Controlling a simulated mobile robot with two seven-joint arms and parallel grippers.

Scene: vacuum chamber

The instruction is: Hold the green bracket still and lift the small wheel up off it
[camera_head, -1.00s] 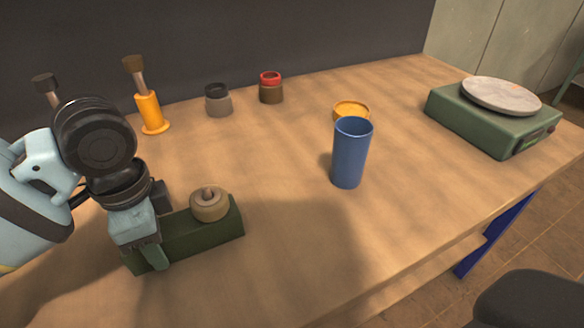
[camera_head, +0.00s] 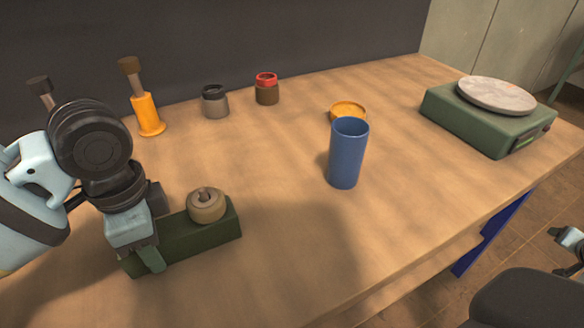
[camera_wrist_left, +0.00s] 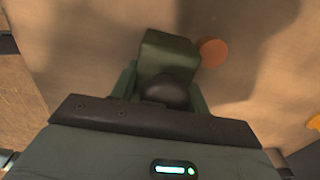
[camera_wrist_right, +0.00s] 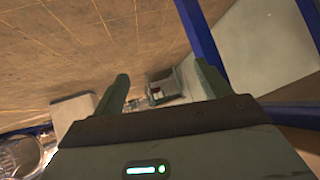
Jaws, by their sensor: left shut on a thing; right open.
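The green bracket (camera_head: 190,240) lies on the bench at the lower left of the head view. It also shows in the left wrist view (camera_wrist_left: 168,52). The small wheel (camera_head: 206,208), tan with a brown knob in its middle, sits on the bracket's right part. My left gripper (camera_head: 146,252) is shut on the bracket's left end, apart from the wheel. My right gripper is open and empty in its wrist view (camera_wrist_right: 165,78), over the floor. Part of my right arm shows at the head view's right edge.
An orange holder (camera_head: 147,115), a grey jar (camera_head: 214,102) and a red-topped jar (camera_head: 266,90) stand at the back. A green scale (camera_head: 485,118) stands right. The bench right of the bracket is clear.

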